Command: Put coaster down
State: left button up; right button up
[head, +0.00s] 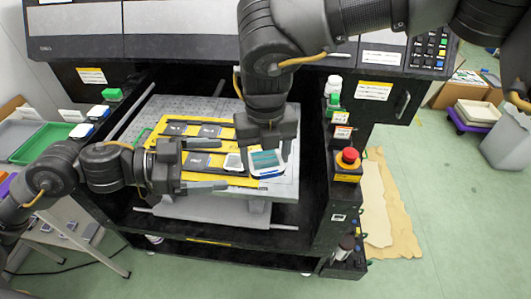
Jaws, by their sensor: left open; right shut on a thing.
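A white-edged coaster (266,163) with a teal and grey striped face is at the right side of the yellow tray (157,143). My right gripper (266,146) comes down from above and is shut on the coaster's far edge. I cannot tell whether the coaster touches the tray. My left gripper (222,165) is open and reaches in from the left, low over the tray, with its fingers pointing toward the coaster. A small pale piece (233,162) shows between the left fingers. Dark squares (172,129) show on the tray. My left gripper hides part of the tray.
The tray lies on a grey bed (286,188) inside a black machine.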

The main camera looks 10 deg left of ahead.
pick_arm(q)
jog(key=shift+v, duration=1)
pick_arm(e)
jog(key=shift+d, duration=0.1)
